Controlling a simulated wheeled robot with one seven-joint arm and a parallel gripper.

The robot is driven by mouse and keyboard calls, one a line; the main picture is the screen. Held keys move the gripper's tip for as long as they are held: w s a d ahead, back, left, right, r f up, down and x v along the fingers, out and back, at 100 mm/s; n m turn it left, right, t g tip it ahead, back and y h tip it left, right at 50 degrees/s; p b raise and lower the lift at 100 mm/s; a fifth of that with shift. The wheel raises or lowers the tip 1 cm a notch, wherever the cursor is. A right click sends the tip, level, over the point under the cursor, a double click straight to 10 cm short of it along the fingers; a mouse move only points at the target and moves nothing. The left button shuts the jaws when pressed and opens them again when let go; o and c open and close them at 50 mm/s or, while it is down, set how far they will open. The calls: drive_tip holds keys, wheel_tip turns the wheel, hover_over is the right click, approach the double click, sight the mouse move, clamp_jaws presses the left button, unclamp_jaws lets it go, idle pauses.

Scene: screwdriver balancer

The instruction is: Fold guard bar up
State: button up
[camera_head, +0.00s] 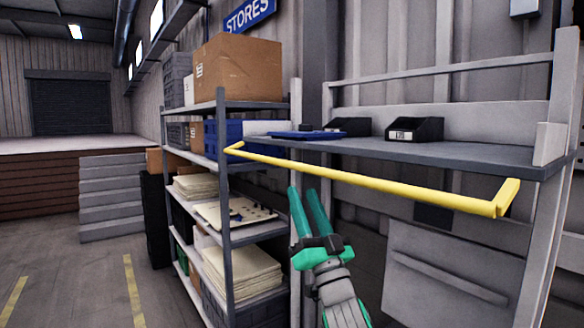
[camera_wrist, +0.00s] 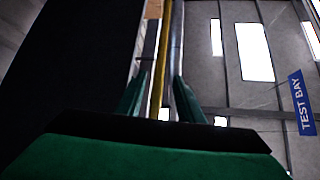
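The yellow guard bar (camera_head: 375,183) runs across the front of the grey workbench shelf (camera_head: 440,153), at about shelf height, with short bent arms at both ends. My gripper (camera_head: 302,189) is below the left half of the bar in the head view, with its green fingers pointing up and parted. The fingertips appear just under the bar and apart from it. In the wrist view the bar (camera_wrist: 159,65) shows as a yellow strip in line with the gap between the two fingers of my gripper (camera_wrist: 158,80). Nothing is held.
A blue tray (camera_head: 306,135) and black bins (camera_head: 415,130) sit on the bench shelf. A storage rack (camera_head: 224,190) with boxes and paper stacks stands to the left, close to my gripper. A grey panel (camera_head: 450,270) is below the shelf. Open floor lies far left.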

sight(292, 166)
drive_tip(key=x, duration=1)
clamp_jaws()
